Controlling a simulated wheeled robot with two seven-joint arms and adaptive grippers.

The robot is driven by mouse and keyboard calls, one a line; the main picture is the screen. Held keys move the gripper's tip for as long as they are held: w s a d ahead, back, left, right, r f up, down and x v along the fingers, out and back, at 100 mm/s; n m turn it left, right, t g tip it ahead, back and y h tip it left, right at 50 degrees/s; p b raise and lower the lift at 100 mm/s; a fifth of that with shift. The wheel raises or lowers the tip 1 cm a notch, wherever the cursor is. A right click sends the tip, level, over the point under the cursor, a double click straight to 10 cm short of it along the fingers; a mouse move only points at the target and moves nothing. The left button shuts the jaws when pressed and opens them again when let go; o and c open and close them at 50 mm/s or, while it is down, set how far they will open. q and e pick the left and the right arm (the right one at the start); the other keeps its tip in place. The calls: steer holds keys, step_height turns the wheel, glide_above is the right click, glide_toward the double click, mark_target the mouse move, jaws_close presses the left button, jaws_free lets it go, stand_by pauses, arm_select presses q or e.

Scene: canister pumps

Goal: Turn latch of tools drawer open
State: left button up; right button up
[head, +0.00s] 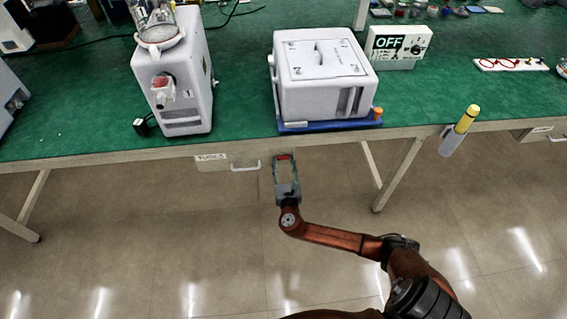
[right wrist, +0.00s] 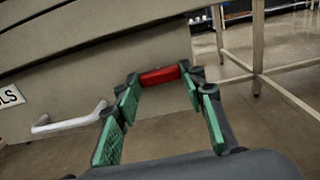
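The tools drawer (head: 227,160) is in the front of the green-topped bench, with a label ending in "LS" (right wrist: 10,96) and a white handle (head: 245,168). The handle also shows in the right wrist view (right wrist: 68,122). A red latch (right wrist: 160,75) is on the drawer front, right of the handle; it lies level and also shows in the head view (head: 283,157). My right gripper (head: 285,165) is open, its green-padded fingertips (right wrist: 161,82) at either side of the latch's ends. I cannot tell whether they touch it. My left gripper is out of view.
The bench edge (head: 330,138) runs just above the right gripper. On the bench stand a white pump (head: 180,75), a white box-shaped device (head: 320,95) on a blue base, and an "OFF" sign (head: 398,47). A yellow-topped tube (head: 465,120) hangs at the right edge.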

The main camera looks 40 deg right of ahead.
steer(key=c, duration=0.6)
steer(key=shift+o, duration=0.2)
steer(key=shift+m, duration=0.4)
steer(key=shift+f+m, duration=0.1)
steer(key=shift+m, duration=1)
arm_select(q)
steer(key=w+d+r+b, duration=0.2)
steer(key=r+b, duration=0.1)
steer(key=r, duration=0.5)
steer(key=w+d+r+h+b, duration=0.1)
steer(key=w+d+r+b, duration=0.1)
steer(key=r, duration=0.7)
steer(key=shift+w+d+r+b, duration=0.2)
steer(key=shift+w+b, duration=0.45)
steer(key=shift+b, duration=0.25)
arm_select(e)
steer(key=shift+m, duration=7.7)
